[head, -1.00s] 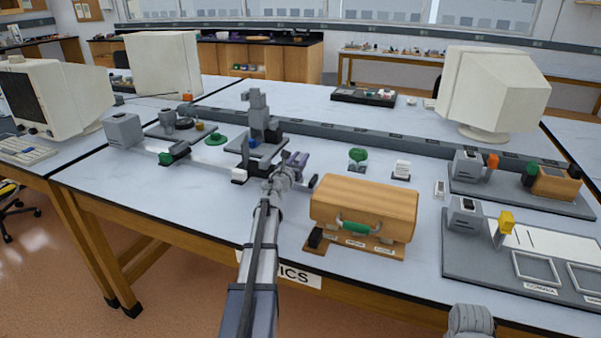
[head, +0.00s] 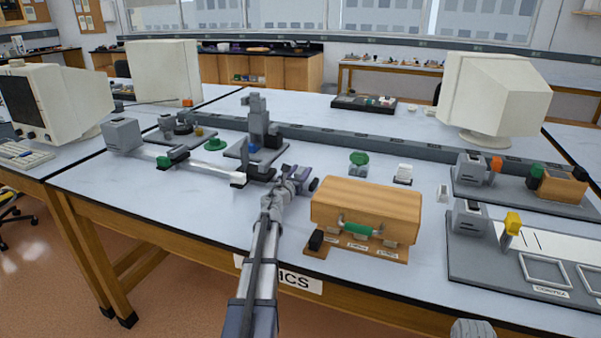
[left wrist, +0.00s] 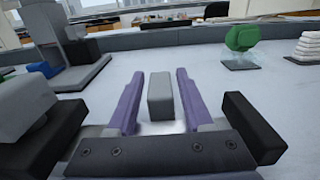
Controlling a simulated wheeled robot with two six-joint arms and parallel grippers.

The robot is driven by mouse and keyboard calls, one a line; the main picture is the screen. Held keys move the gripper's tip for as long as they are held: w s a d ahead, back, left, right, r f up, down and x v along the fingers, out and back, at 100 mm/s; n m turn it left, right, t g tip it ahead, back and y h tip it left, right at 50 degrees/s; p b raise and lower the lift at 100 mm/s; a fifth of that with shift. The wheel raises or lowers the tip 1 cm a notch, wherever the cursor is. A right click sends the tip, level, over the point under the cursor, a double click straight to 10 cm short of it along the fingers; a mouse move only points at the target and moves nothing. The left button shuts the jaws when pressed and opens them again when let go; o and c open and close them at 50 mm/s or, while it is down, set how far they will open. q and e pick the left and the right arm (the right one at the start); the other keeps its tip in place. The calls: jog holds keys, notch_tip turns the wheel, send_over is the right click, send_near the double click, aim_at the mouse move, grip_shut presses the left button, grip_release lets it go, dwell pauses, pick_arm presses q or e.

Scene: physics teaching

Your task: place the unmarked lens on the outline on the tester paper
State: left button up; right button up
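A green round lens-like piece (head: 358,158) stands upright on a small base right of and beyond my left gripper. It also shows at the upper right of the left wrist view (left wrist: 241,37). I see no marking on it, but cannot tell for sure that it is the unmarked lens. The tester paper (head: 568,246) is a white sheet on the grey board at far right, with dark lines; its outline is too small to identify. My left gripper (head: 298,171) is above the table, purple fingers apart (left wrist: 158,95). A grey block shows between them, apart from both. My right gripper's fingers are not seen.
A wooden case (head: 366,207) with a green handle stands right of my left gripper. A rail (head: 200,168) and a grey stand (head: 258,130) are at left. A white stacked piece (head: 403,174) stands right of the green one. Two pale frames (head: 545,285) lie on the board.

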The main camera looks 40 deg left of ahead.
pick_arm(q)
jog(key=shift+o, duration=0.7)
jog(key=shift+r, duration=0.1)
jog(key=shift+s, duration=0.15)
jog(key=v, duration=1.1)
jog(key=shift+s, duration=0.35)
